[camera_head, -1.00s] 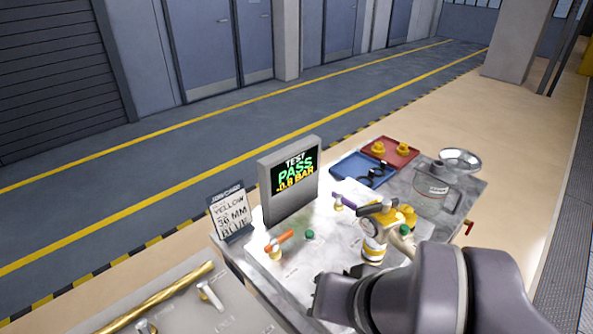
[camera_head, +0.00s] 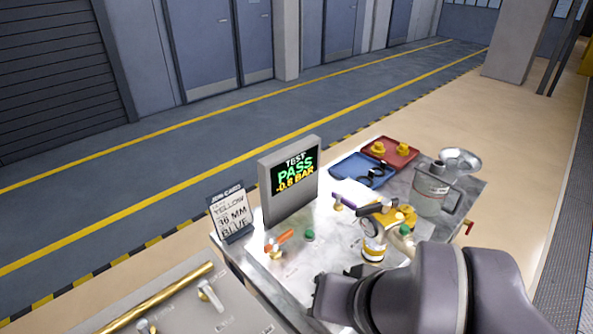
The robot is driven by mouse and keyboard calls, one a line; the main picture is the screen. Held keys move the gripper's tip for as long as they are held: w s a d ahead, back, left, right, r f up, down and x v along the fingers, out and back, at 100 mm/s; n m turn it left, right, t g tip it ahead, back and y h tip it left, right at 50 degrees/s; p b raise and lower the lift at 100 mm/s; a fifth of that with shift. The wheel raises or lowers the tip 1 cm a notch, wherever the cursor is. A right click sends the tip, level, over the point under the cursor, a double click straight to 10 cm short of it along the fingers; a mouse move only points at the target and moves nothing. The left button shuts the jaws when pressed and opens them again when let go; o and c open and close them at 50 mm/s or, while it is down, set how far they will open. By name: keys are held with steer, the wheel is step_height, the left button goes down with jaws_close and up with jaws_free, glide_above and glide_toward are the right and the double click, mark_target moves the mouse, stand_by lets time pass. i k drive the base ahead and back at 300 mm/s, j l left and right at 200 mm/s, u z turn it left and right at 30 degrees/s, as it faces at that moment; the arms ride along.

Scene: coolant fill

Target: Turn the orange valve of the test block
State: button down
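The orange valve handle (camera_head: 280,240) sits on the metal test bench (camera_head: 318,222), in front of the dark test screen (camera_head: 297,172). It lies tilted, its right end higher in the picture. A green knob (camera_head: 309,235) is just right of it. The screen reads "TEST PASS -0.8 BAR". My arm reaches in from the lower right. Its dark end (camera_head: 333,297) is below and right of the orange valve, with a visible gap between them. My gripper's fingers cannot be made out, so neither their opening nor any grip shows.
A job card (camera_head: 230,210) stands left of the screen. A purple-handled valve (camera_head: 350,206), a white and yellow device (camera_head: 374,240), a clear jug (camera_head: 432,194), a funnel (camera_head: 462,159), a blue tray (camera_head: 345,172) and a red tray (camera_head: 405,155) crowd the right side.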

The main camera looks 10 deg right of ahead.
mark_target(273, 243)
steer(key=l+u, duration=0.15)
steer(key=u, duration=0.2)
steer(key=i+l+u, duration=0.1)
steer(key=u, duration=0.3)
steer(key=l+u, duration=0.35)
